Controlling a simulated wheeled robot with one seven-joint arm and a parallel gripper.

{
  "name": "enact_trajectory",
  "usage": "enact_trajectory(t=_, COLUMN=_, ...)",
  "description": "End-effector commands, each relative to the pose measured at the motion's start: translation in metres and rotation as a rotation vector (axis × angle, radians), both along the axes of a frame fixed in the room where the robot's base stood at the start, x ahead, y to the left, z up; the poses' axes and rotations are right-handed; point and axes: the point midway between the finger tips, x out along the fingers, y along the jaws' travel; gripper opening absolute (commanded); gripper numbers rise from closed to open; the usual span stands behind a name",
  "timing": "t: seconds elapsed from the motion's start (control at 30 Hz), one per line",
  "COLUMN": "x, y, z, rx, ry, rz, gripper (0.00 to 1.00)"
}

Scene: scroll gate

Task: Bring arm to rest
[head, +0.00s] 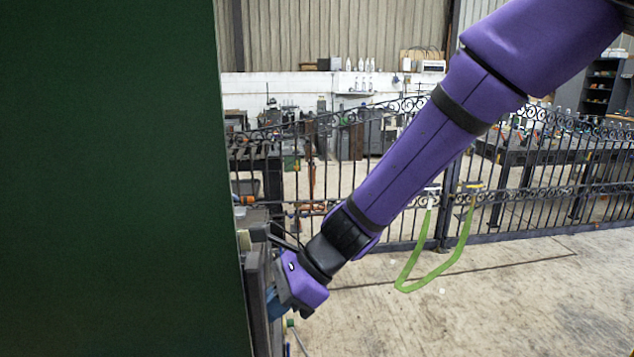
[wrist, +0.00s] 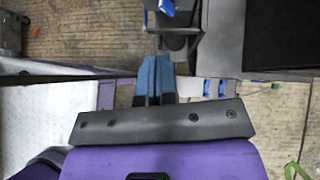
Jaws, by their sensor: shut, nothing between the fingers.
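My purple arm crosses the head view from the upper right down to the lower left. My gripper (wrist: 154,62) shows in the wrist view with its two blue fingers side by side, shut and empty. In the head view its blue part (head: 273,303) is low, beside the right edge of the dark green panel, and its tips are partly hidden. The black scroll gate (head: 345,165) stands behind my arm. A green strap (head: 420,284) hangs in a loop at the gate, apart from my gripper.
A dark green panel (head: 110,180) fills the left of the head view, close to my gripper. Workbenches and shelves (head: 600,88) stand beyond the gate. The concrete floor (head: 480,310) at lower right is open.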

Motion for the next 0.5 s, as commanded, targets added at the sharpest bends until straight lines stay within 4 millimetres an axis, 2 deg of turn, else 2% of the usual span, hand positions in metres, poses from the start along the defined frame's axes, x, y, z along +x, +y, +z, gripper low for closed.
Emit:
enact_trajectory(t=0.27, x=0.002, y=-0.016, z=0.012, rx=-0.009, ry=-0.082, rz=0.048, gripper=0.0)
enact_trajectory(t=0.5, x=0.004, y=-0.04, z=0.028, rx=-0.029, ry=-0.197, rz=0.117, gripper=0.0)
